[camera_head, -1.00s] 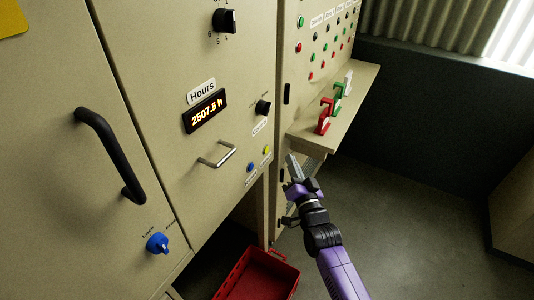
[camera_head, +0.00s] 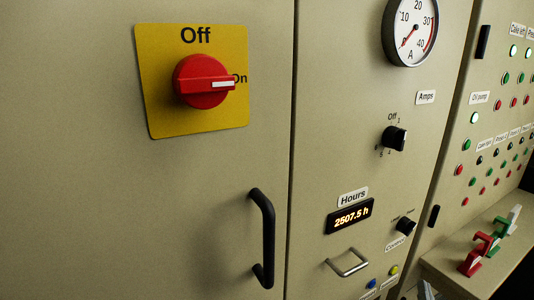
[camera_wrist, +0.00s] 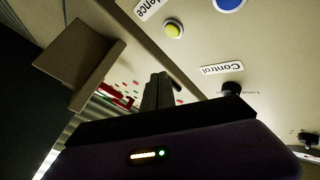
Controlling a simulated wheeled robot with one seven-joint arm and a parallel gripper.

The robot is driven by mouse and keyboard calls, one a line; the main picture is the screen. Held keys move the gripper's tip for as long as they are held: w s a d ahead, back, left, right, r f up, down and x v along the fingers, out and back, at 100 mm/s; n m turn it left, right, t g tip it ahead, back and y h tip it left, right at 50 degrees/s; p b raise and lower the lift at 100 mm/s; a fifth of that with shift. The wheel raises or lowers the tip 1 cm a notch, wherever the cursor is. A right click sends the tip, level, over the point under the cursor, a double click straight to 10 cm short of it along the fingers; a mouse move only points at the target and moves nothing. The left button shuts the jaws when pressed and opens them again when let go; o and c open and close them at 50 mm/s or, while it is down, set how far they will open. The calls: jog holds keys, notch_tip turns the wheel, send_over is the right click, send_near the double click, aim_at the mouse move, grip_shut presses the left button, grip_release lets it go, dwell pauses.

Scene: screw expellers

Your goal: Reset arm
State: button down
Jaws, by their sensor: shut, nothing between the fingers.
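My gripper (camera_wrist: 157,90) shows in the wrist view with its grey fingers together and nothing between them. It points toward the cabinet front, past the yellow button (camera_wrist: 173,29) and the black Control knob (camera_wrist: 232,89), apart from both as far as I can tell. In the head view only a small grey tip, likely of my gripper (camera_head: 426,291), shows at the bottom edge. The rest of my arm is out of that view.
The cabinet carries a red rotary switch (camera_head: 203,82) pointing to On, a black door handle (camera_head: 263,238), an ammeter (camera_head: 411,32), an hours display (camera_head: 351,216) and a metal pull handle (camera_head: 347,262). A shelf (camera_head: 444,266) at right holds red, green and white levers (camera_head: 478,254).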

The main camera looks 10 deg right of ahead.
jog(key=s+a+r+n+g+y, duration=0.1)
jog(key=s+a+n+y, duration=0.1)
jog(key=s+a, duration=0.6)
jog(key=s+a+r+n+g+y, duration=0.1)
jog(key=s+a+n+y, duration=0.2)
jog(key=s, duration=1.4)
jog(key=s+a+r+n+g+y, duration=0.1)
jog(key=s+a+n+y, duration=0.2)
jog(key=s+a, duration=1)
jog(key=n, duration=0.3)
jog(key=shift+a, duration=0.3)
